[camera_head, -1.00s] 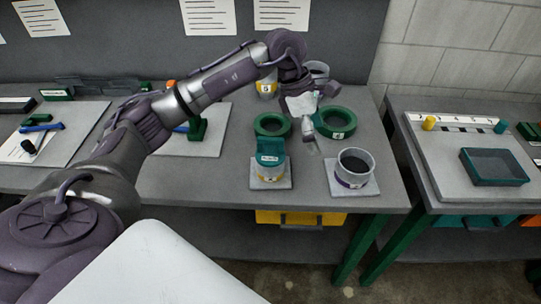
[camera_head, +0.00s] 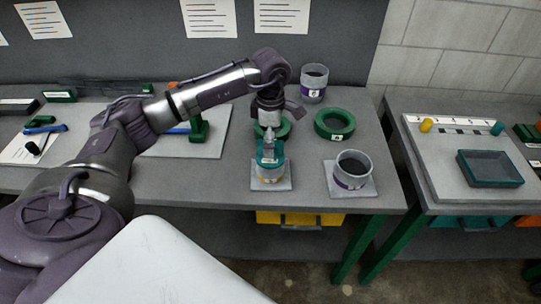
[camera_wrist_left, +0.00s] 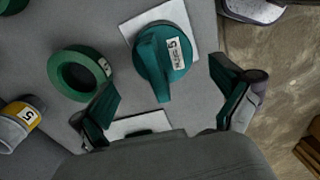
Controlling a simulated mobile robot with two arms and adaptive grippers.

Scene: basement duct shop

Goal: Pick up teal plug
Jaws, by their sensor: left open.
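The teal plug (camera_head: 268,158) has a raised bar handle and a white label. It sits on a yellow-banded base on a pale square pad (camera_head: 286,184) near the bench's front edge. In the left wrist view the teal plug (camera_wrist_left: 160,62) lies ahead of the fingers, its handle pointing between them. My left gripper (camera_head: 271,141) is over the plug, fingers down, and hides part of it. In the left wrist view my left gripper (camera_wrist_left: 167,86) is open and empty, with a finger on each side of the handle's line. Contact cannot be told. My right gripper is out of view.
A purple-banded cup (camera_head: 353,168) on its own pad stands to the right. Green rings (camera_head: 335,122) and a grey cup (camera_head: 314,82) are behind. A second bench with a dark teal tray (camera_head: 490,168) stands further right. A yellow-banded cup (camera_wrist_left: 20,124) shows in the wrist view.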

